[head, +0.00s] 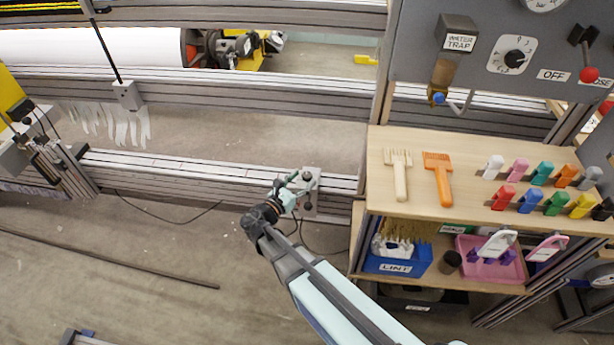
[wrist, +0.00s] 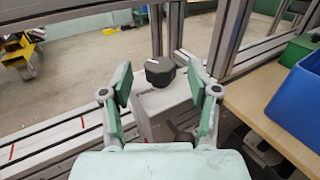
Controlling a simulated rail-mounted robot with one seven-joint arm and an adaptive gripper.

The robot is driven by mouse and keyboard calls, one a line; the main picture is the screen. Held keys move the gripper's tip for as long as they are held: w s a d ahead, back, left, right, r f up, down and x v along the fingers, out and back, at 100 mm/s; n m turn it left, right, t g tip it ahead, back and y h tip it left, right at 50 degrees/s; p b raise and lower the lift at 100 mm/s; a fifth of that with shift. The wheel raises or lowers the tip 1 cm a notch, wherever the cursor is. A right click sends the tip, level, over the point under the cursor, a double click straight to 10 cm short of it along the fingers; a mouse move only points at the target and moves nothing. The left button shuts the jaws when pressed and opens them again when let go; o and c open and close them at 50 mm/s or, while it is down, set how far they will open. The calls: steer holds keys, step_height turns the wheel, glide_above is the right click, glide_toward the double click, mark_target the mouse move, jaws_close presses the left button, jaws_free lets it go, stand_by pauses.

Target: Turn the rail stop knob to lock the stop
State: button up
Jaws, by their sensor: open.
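The rail stop is a grey block (head: 313,187) on the lower rail, left of the shelf unit. In the wrist view, a black faceted knob (wrist: 160,71) with a white mark stands on top of the block (wrist: 165,102). My gripper (wrist: 160,84) is open, its green-padded fingers on either side of the knob in the picture. The knob appears beyond the fingertips, and I see no contact. In the head view, my gripper (head: 291,184) is beside the stop's left side. A second dark round part (wrist: 185,137) shows lower on the block, partly hidden.
The rail (head: 190,168) runs left from the stop and carries red marks. The wooden shelf unit (head: 440,210) stands close on the right, with combs and coloured clips on top. A blue lint bin (head: 400,262) is on its lower shelf.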

mark_target(306, 174)
steer(key=shift+x, duration=1.35)
jaws_close()
steer(key=shift+w+a+r+m+g+h+p, duration=0.2)
steer(key=shift+m+g+h+p, duration=0.2)
steer(key=shift+h+p, duration=0.15)
steer(key=shift+w+m+g+h+p, duration=0.1)
steer(key=shift+m+g+h+p, duration=0.8)
steer(key=shift+g+h+p, duration=0.15)
steer(key=shift+m+g+h+p, duration=0.6)
steer(key=shift+m+g+p, duration=0.15)
steer(key=shift+g, duration=0.1)
steer(key=shift+d+f+m+g, duration=0.15)
steer(key=shift+d+m+g, duration=0.1)
steer(key=shift+g, duration=0.15)
steer(key=shift+s, duration=0.25)
